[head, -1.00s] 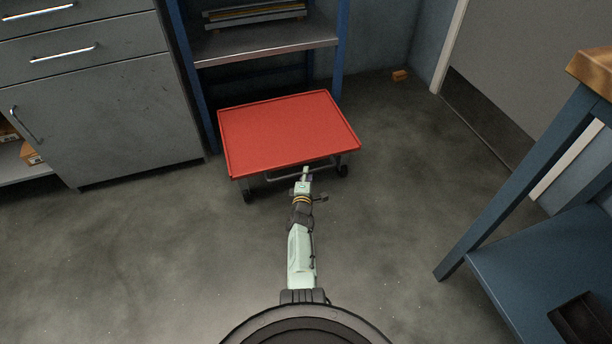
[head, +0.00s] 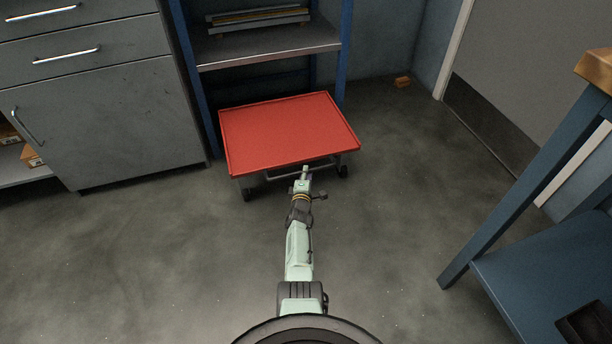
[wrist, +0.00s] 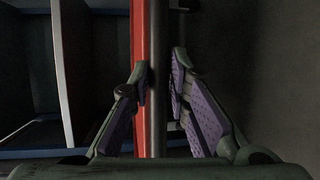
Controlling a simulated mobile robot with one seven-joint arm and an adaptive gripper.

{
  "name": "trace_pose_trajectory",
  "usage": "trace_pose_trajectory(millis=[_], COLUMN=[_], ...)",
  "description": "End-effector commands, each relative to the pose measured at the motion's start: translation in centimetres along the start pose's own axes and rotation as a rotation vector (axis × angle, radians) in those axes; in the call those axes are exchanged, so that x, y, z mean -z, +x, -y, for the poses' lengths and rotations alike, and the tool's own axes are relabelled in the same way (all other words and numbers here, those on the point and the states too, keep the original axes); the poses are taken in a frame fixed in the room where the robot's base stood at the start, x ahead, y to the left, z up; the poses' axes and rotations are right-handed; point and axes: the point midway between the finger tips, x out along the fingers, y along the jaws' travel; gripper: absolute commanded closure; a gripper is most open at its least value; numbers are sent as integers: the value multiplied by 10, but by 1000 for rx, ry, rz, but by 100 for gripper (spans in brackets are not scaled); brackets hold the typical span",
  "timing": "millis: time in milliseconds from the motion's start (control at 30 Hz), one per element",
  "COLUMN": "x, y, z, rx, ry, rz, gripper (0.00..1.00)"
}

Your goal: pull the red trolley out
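The red trolley (head: 288,132) has a flat red top with a low rim and stands on dark wheels at the front of the blue shelf unit. Its grey handle bar (head: 283,178) runs along the near side. My gripper (head: 305,171) is at that bar, right of its middle. In the wrist view the bar (wrist: 157,60) runs upright between the two fingers of my gripper (wrist: 159,78). The left fingertip is at the bar's edge, and a narrow dark gap shows by the right one. The fingers are open around the bar. The red edge (wrist: 137,40) is just left of it.
A grey drawer cabinet (head: 110,120) stands left of the trolley. The blue shelf unit (head: 270,50) rises behind it. A blue workbench (head: 530,270) is at the right, its leg reaching the floor. The floor (head: 400,180) on the near side and right is clear.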

Motion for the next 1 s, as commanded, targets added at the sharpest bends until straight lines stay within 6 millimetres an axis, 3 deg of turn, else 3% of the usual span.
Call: trace_pose_trajectory(millis=[267,600,767,1000], x=[-1,0,2,0], y=[-1,-1,-2,-7], z=[4,0,-10,-41], rx=[5,1,-1,-7], ry=[2,3,6,6], rz=[1,0,-1,-1], gripper=[65,65,65,65])
